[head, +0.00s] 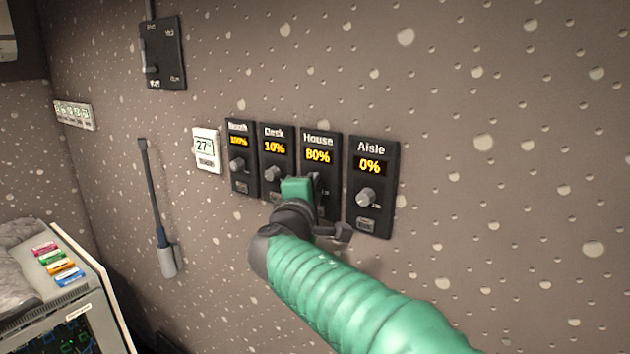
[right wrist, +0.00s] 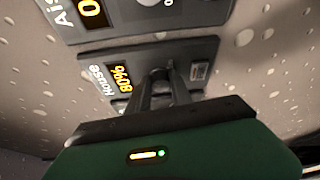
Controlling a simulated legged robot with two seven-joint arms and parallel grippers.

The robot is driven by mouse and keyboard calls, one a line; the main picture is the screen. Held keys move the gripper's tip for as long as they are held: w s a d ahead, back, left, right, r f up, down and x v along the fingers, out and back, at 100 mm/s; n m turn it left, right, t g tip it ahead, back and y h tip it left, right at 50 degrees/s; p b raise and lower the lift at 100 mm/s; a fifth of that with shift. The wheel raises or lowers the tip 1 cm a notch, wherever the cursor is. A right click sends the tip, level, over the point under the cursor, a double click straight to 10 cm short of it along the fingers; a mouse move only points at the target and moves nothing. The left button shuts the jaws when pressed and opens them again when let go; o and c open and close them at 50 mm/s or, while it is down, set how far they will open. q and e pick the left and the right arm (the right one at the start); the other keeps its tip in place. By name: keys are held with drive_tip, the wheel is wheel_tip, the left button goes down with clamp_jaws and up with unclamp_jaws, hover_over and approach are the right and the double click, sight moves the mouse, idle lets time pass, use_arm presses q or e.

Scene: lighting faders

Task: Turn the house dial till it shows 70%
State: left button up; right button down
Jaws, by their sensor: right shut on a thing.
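The House dial panel (head: 319,144) is a dark plate on the wall with a yellow readout of 80%. It also shows in the right wrist view (right wrist: 184,50), sideways, again reading 80%. My right gripper (head: 316,183) is at this panel, below the readout, and covers its knob in the head view. In the right wrist view the right gripper's fingers (right wrist: 160,90) are closed together at the House knob (right wrist: 159,74), which is mostly hidden between them. My left gripper is in neither view.
Similar panels flank it: Desk (head: 276,134) at 10% and another at 100% to the left, Aisle (head: 382,151) at 0% close on the right. A white thermostat (head: 207,150) reads 27. A console (head: 85,300) stands at lower left.

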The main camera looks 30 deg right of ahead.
drive_tip(key=shift+w+a+n+g+y+p, duration=0.1)
drive_tip(key=shift+n+g+p, duration=1.2)
drive_tip(key=shift+p, duration=1.75)
drive_tip(key=shift+w+a+n+g+y+p, duration=0.15)
drive_tip(key=shift+n+g+p, duration=0.4)
drive_tip(key=shift+n+p, duration=2)
drive_tip(key=shift+w+a+n+g+y+p, duration=0.1)
drive_tip(key=shift+n+g+p, duration=0.95)
drive_tip(key=shift+p, duration=2.45)
drive_tip(key=c, duration=1.5)
unclamp_jaws()
drive_tip(key=shift+o, duration=1.7)
drive_tip(key=shift+w+r, duration=0.1)
drive_tip(key=shift+r, duration=0.05)
drive_tip(key=shift+r, duration=0.1)
